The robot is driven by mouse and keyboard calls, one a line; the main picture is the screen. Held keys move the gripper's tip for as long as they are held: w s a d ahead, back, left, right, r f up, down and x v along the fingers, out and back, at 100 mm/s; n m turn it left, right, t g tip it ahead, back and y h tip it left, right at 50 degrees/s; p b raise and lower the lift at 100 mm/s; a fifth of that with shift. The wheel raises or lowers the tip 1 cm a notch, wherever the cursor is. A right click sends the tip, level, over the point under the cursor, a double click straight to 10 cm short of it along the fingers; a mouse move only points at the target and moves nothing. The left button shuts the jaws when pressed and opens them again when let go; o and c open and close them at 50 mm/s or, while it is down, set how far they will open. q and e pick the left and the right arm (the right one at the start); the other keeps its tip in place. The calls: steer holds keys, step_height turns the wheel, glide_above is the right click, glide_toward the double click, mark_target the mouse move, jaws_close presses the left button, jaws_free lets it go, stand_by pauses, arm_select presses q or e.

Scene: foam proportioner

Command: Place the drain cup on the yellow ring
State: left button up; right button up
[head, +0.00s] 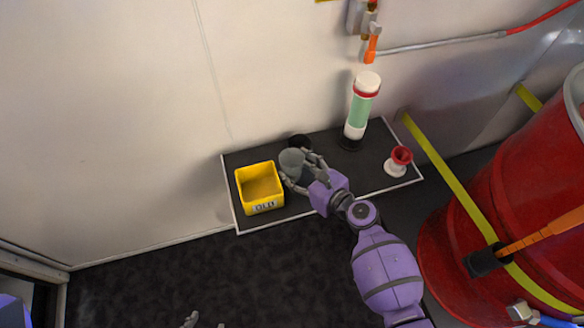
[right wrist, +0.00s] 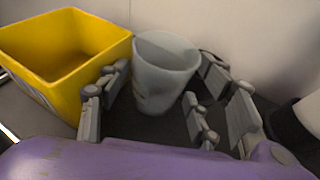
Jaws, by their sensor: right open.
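The drain cup, a translucent grey cup (head: 292,160), stands upright on the dark mat, right of the yellow box. It also shows in the right wrist view (right wrist: 165,72). My right gripper (head: 303,171) is open and low at the cup, its fingers spread to either side of it. In the right wrist view the left fingers lie between the cup and the yellow box; a gap shows before the right fingers. My left gripper (head: 205,321) shows only as two separated fingertips at the bottom edge. I cannot make out a distinct yellow ring.
The yellow box (head: 244,187) stands close left of the cup on the white-edged mat (head: 340,187). A dark round piece (head: 300,141) is behind the cup. A green-and-white cylinder (head: 361,105) and a red-and-white funnel-like piece (head: 398,161) stand right. A red drum (head: 530,190) blocks the far right.

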steer(key=shift+w, duration=0.1)
steer(key=shift+c, duration=0.2)
steer(key=c, duration=0.9)
steer(key=shift+c, duration=0.2)
